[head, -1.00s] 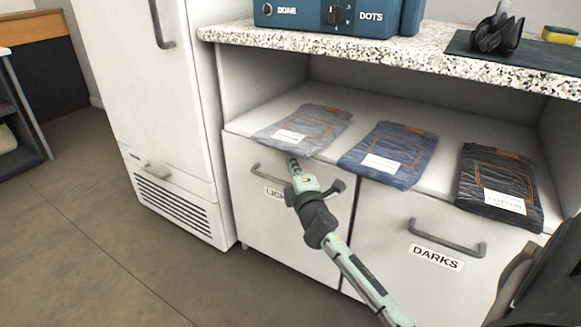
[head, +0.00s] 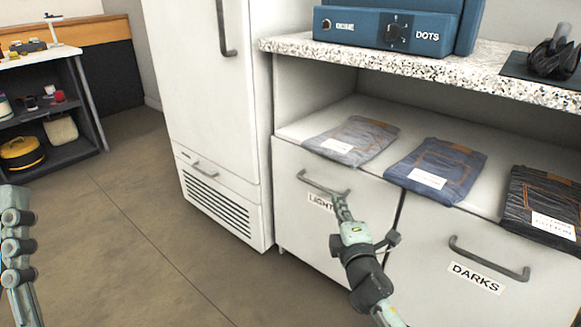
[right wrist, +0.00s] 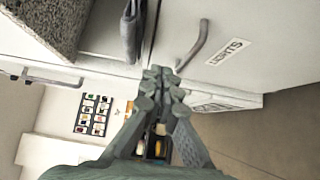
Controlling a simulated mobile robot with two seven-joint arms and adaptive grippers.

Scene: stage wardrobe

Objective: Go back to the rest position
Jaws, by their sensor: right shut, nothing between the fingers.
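My right gripper (head: 342,204) is in front of the white drawer labelled LIGHTS (head: 290,215), near the left end of the lower cabinet. Its fingertips overlap the drawer handle (head: 318,185) in the head view; whether they touch it I cannot tell. In the right wrist view the fingers of the right gripper (right wrist: 160,76) are together, with nothing between them. The LIGHTS drawer handle (right wrist: 194,46) is beside them there. Part of my left arm (head: 17,250) stands at the left edge of the head view; its gripper cannot be made out.
Grey (head: 352,140), blue (head: 436,168) and black (head: 545,205) folded garments lie on the cabinet shelf. The DARKS drawer (head: 430,285) is shut. A white fridge-like unit (head: 205,110) stands left of the cabinet. Floor is clear between it and the dark shelf unit (head: 75,152).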

